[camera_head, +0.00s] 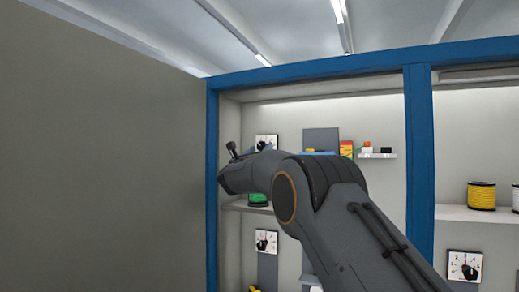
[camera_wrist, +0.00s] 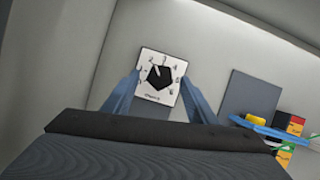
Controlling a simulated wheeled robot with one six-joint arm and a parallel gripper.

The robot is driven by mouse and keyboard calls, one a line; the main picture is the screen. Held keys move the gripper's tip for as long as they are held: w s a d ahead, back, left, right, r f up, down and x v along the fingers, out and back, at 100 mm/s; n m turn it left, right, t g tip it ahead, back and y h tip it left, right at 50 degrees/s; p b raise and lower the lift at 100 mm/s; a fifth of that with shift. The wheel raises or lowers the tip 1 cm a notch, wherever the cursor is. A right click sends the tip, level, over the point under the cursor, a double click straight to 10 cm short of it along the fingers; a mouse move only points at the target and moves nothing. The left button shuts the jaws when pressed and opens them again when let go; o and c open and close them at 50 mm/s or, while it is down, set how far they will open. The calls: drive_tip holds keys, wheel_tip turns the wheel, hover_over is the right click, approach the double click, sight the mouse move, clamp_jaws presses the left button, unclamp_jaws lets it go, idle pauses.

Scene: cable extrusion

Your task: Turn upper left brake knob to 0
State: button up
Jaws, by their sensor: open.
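The upper left brake knob (camera_wrist: 160,77) is a black, roughly five-sided knob on a white square dial plate with numbers around it. A pale mark on the knob points toward the plate's upper edge; the number it meets is too small to read. The dial plate (camera_head: 266,141) also shows in the head view, partly covered by my arm. My gripper (camera_wrist: 160,92) is open, its two blue fingers spread to either side of the dial in the wrist view. I cannot tell how far the fingertips are from the knob. In the head view my arm mostly hides the gripper.
A blue cabinet post (camera_head: 212,180) stands close left of my arm. A green spool (camera_head: 258,199) sits on the shelf below. Another dial (camera_head: 266,241) is lower.

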drive_tip(key=c, duration=1)
drive_tip(key=shift+c, duration=0.2)
